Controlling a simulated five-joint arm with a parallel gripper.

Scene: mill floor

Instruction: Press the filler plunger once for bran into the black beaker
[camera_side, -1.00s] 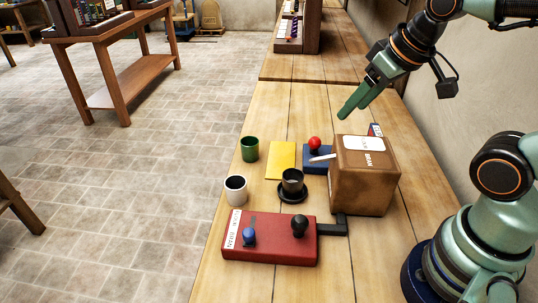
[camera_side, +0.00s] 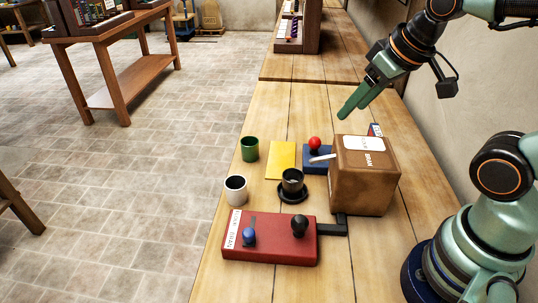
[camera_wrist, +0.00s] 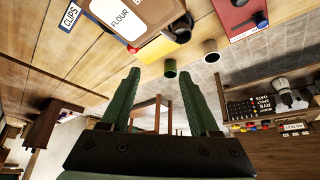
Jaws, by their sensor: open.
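In the side view, a brown box dispenser (camera_side: 362,178) marked BRAN stands on the wooden bench with a pale spout on its left. The black beaker (camera_side: 292,181) stands upright on a black round base near the spout; it also shows in the wrist view (camera_wrist: 181,34). A red block (camera_side: 275,250) in front carries a blue knob (camera_side: 249,237) and a black knob (camera_side: 299,225). A red ball knob (camera_side: 315,143) rises from a blue block behind the spout. I cannot tell which knob is the plunger. My gripper (camera_side: 352,107) is open and empty, above the bench beyond the box; its fingers also show in the wrist view (camera_wrist: 161,80).
A green cup (camera_side: 250,149), a white cup (camera_side: 236,189) and a yellow sheet (camera_side: 281,160) lie left of the dispenser. A dark bar links the red block toward the box. The wall runs along the right.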

